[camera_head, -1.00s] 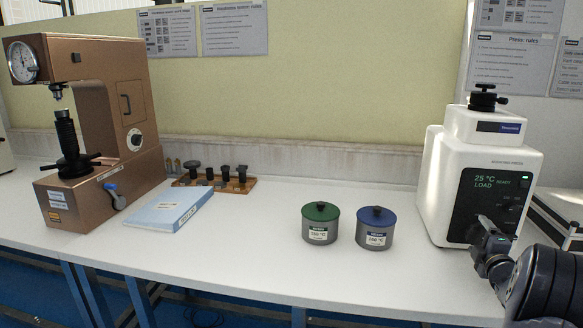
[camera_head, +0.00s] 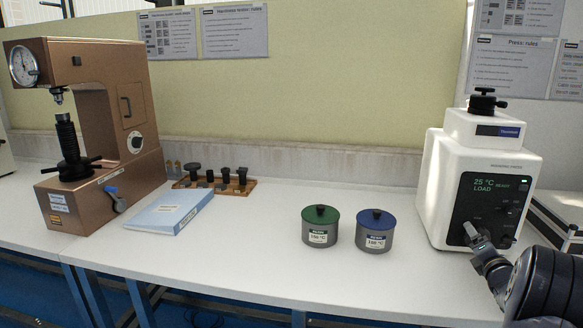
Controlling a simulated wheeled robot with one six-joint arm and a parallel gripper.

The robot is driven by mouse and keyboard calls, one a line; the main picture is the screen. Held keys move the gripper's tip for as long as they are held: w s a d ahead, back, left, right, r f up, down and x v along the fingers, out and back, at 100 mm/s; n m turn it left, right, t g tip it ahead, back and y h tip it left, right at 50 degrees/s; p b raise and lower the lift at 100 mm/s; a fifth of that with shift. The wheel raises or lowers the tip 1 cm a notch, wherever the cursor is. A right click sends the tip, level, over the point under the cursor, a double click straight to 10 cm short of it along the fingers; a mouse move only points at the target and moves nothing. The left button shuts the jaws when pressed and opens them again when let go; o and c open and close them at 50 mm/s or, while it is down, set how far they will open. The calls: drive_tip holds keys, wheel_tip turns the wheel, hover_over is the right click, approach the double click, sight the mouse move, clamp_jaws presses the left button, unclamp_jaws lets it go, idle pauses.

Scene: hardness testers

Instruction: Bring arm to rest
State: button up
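My arm enters from the lower right corner. My gripper (camera_head: 475,236) is at its end, in front of the lower part of the white mounting press (camera_head: 450,170). The fingers are small and dark there, and I cannot tell whether they are open or shut, or whether they touch the press. The press has a dark panel with a green display reading 25 °C, LOAD and READY. A black knob sits on its top.
A green-lidded pot (camera_head: 320,228) and a blue-lidded pot (camera_head: 375,231) stand on the white table (camera_head: 250,255), left of my gripper. A bronze hardness tester (camera_head: 130,110), a blue binder (camera_head: 170,211) and a wooden holder (camera_head: 240,189) are farther left. The table's front middle is clear.

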drive_tip(key=n+p, duration=0.4)
drive_tip(key=n, duration=0.1)
drive_tip(key=shift+r+p, duration=0.15)
drive_tip(key=shift+p, duration=0.15)
drive_tip(key=shift+n+p, duration=0.65)
drive_tip(key=shift+n, duration=0.05)
drive_tip(key=shift+f, duration=0.2)
